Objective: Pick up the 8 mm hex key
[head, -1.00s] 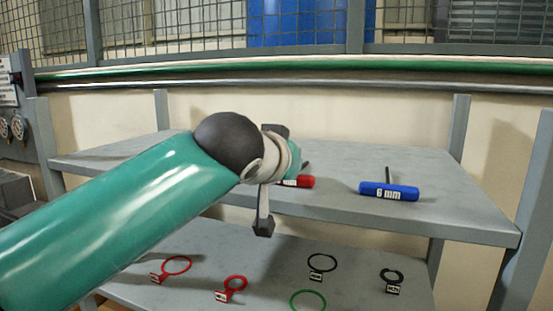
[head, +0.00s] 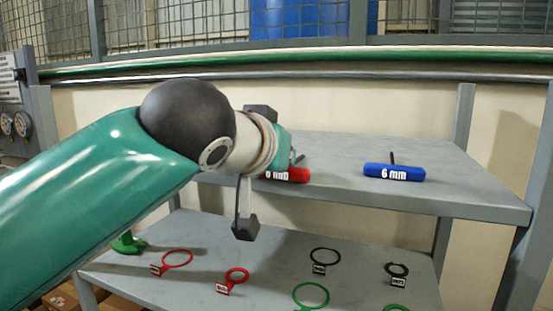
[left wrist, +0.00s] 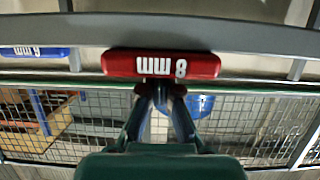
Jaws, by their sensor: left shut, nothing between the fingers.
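The 8 mm hex key has a red handle (head: 287,175) and lies on the upper shelf, partly hidden behind my left wrist in the head view. In the left wrist view its red handle (left wrist: 160,64) shows its label upside down, just beyond the fingertips. My left gripper (left wrist: 160,92) is shut and empty, with its tips close to the handle; I cannot tell whether they touch it. In the head view my wrist hides most of the gripper. My right gripper is not in view.
A blue 6 mm hex key (head: 393,172) lies to the right on the upper shelf (head: 450,196). The lower shelf holds red rings (head: 178,258), black rings (head: 325,255) and a green ring (head: 311,294). A mesh fence and pipes (head: 300,60) run behind.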

